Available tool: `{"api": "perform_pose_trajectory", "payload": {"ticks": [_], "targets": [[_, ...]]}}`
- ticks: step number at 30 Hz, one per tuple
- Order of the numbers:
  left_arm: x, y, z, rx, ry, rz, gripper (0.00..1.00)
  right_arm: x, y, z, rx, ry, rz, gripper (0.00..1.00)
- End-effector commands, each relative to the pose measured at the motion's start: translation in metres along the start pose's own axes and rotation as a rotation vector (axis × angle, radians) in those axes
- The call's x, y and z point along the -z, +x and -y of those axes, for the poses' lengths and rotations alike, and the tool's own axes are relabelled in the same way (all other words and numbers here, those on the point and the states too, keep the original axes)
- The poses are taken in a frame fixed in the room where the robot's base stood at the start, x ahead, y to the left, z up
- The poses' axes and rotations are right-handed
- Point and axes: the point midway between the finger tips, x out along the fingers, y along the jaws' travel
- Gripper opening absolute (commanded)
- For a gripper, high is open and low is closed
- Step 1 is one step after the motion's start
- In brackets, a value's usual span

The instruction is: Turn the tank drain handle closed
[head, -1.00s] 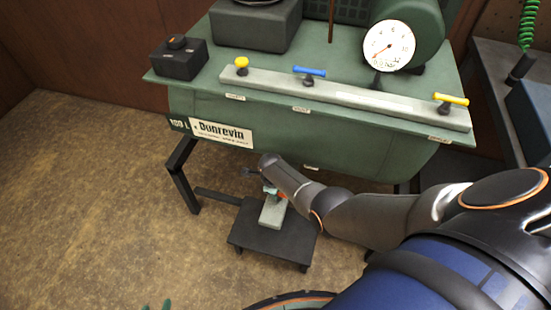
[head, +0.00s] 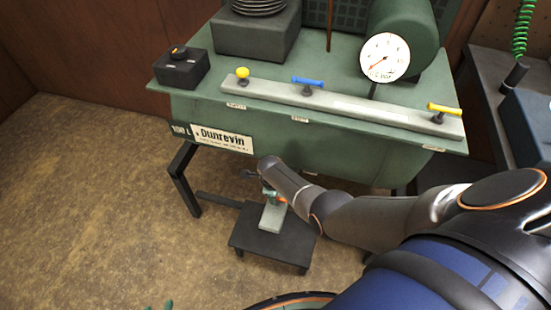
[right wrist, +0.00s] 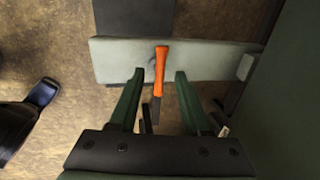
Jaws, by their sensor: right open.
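The drain handle is a small orange lever (right wrist: 160,72). In the right wrist view it stands out from a pale grey bar (right wrist: 215,58) below the tank. My right gripper (right wrist: 157,80) is open, with its green fingers on either side of the lever and gaps visible on both sides. In the head view, my right gripper (head: 267,188) is beneath the green tank (head: 330,150), and my arm partly hides the handle, of which only a bit of orange shows.
A low black stand (head: 262,245) holds a pale block (head: 272,217) below the tank. A black tank leg (head: 181,180) stands to the left. The tank top carries a rail with yellow and blue handles (head: 308,82) and a round gauge (head: 385,57). Floor at left is clear.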

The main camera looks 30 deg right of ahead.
Motion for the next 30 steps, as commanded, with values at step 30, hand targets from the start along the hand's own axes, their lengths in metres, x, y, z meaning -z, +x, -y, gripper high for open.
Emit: {"api": "perform_pose_trajectory", "payload": {"ticks": [30], "targets": [[0.037,-0.064,0.020,0.071,-0.024,-0.006,0.50,0.001,-0.099,0.000,0.000,0.000,-0.002,0.48]]}}
